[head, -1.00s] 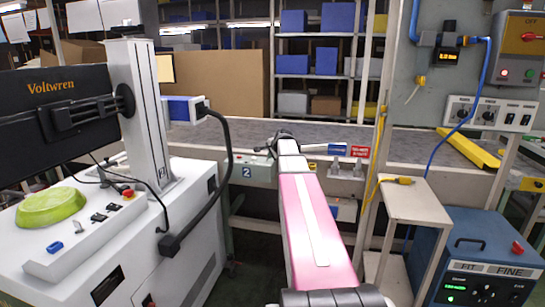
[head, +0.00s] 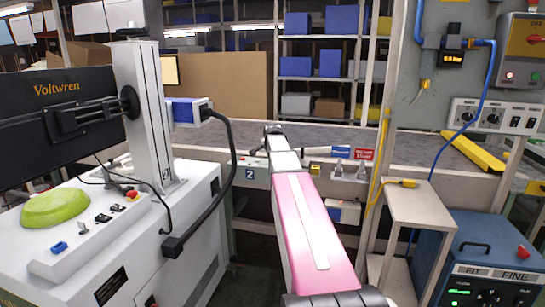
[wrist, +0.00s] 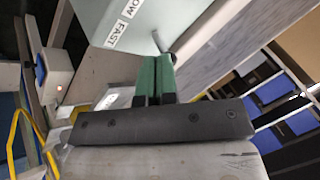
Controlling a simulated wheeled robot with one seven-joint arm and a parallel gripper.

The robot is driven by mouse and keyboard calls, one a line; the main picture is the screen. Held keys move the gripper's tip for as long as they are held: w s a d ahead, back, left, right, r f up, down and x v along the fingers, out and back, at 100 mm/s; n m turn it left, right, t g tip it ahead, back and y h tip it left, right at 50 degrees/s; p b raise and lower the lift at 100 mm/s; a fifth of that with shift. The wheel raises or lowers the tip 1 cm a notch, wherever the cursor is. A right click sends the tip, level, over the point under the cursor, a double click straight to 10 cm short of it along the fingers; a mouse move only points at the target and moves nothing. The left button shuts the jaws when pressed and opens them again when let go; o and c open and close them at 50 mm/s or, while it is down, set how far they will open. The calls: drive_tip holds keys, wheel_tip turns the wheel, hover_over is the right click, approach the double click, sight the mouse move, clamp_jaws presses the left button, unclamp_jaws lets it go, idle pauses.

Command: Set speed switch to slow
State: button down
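The speed switch box is a pale green box (wrist: 118,18) at the top of the wrist view, with FAST and a partly cut-off "OW" lettered on it. A short grey lever (wrist: 172,44) sticks out from its lower edge. My gripper (wrist: 156,60) has its two green fingers together, with nothing seen between them. The fingertips are just below the lever; I cannot tell whether they touch it. In the head view my gripper (head: 272,130) is small and dark at the far end of my pink arm, by the conveyor's front edge. The lever cannot be made out there.
The grey conveyor (head: 425,148) runs across behind my arm. A white machine (head: 195,185) with a black cable stands left. A small side table (head: 415,205) and a blue unit (head: 480,238) stand right. A red-white sign (head: 364,154) is beside the arm.

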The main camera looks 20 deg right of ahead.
drive_tip(key=shift+w+a+n+g+h, duration=0.45)
drive_tip(key=shift+a+g+h, duration=0.2)
drive_tip(key=shift+h, duration=0.35)
idle(0.7)
drive_tip(key=shift+w+a, duration=0.15)
drive_tip(key=shift+a, duration=0.05)
idle(0.7)
drive_tip(key=shift+r, duration=0.15)
drive_tip(key=shift+r, duration=0.7)
drive_tip(key=shift+s+d+r, duration=0.1)
drive_tip(key=shift+s+r, duration=0.1)
drive_tip(key=shift+s, duration=0.25)
drive_tip(key=s+v, duration=0.1)
drive_tip(key=v, duration=1.1)
drive_tip(key=shift+s+f, duration=0.15)
drive_tip(key=shift+s, duration=0.1)
